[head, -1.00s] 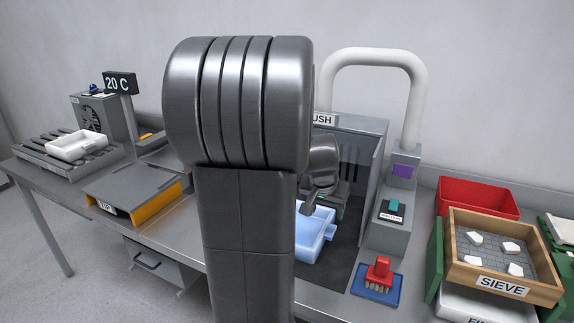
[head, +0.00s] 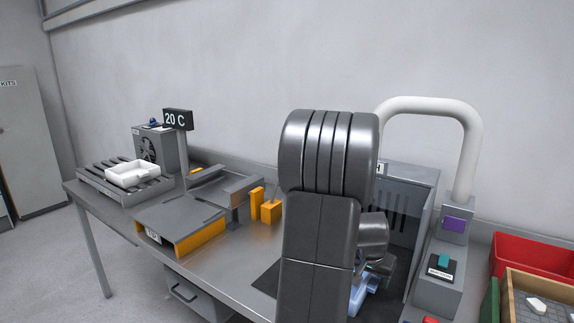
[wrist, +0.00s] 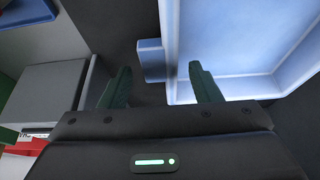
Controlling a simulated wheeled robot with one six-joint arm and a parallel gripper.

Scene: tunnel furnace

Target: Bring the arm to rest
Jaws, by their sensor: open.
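My gripper (wrist: 160,85) is open in the wrist view, with its two dark green fingers apart. Nothing is held between them. A light blue tray (wrist: 232,40) fills the upper right of the wrist view, and its small side lug (wrist: 151,60) shows near the gap between the fingers. I cannot tell whether a finger touches the tray. In the head view my own arm hides most of the tray (head: 358,298) and the gripper, inside the grey hood (head: 410,185).
A red bin (head: 525,258) and a wooden sieve (head: 550,287) are at the right. A grey-orange tunnel (head: 200,240) and a white tray (head: 132,172) are at the left.

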